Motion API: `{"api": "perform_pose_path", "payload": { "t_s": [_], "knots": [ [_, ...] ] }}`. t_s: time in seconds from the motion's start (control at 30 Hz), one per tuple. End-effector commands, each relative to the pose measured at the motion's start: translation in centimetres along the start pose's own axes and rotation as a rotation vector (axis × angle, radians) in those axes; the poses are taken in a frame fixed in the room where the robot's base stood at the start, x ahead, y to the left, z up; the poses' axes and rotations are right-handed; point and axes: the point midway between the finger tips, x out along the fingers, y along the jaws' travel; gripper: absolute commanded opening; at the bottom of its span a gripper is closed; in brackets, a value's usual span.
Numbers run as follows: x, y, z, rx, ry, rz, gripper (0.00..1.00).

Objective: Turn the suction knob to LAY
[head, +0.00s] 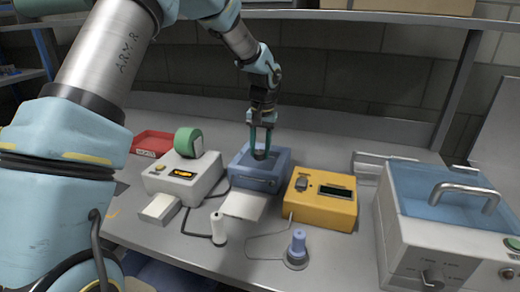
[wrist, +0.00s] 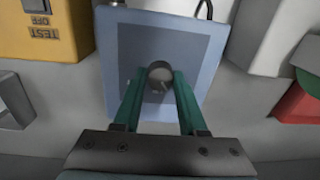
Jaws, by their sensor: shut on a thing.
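A blue box (head: 245,180) stands in the middle of the bench, with a round grey knob (wrist: 159,72) on its top face. My gripper (head: 261,148) points down from above onto this box. In the wrist view, the green fingers of my gripper (wrist: 159,78) lie on either side of the knob and are shut on it. A pale pointer mark shows on the knob, tilted to the lower right. No LAY marking can be read on the box, so I cannot tell which setting the knob points at.
A white unit with a green roll (head: 189,142) stands left of the blue box, and a yellow tester (head: 322,199) stands right of it. A red tray (head: 151,143) lies further left. A large white machine (head: 405,235) with a metal handle fills the right. Cables run along the front.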

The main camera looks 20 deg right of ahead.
Motion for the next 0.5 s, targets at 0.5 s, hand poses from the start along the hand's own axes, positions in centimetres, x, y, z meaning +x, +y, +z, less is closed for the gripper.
{"api": "perform_pose_path", "payload": {
  "t_s": [0.5],
  "knots": [
    [-0.19,-0.05,-0.07,0.444,0.028,-0.001,0.00]
  ]
}}
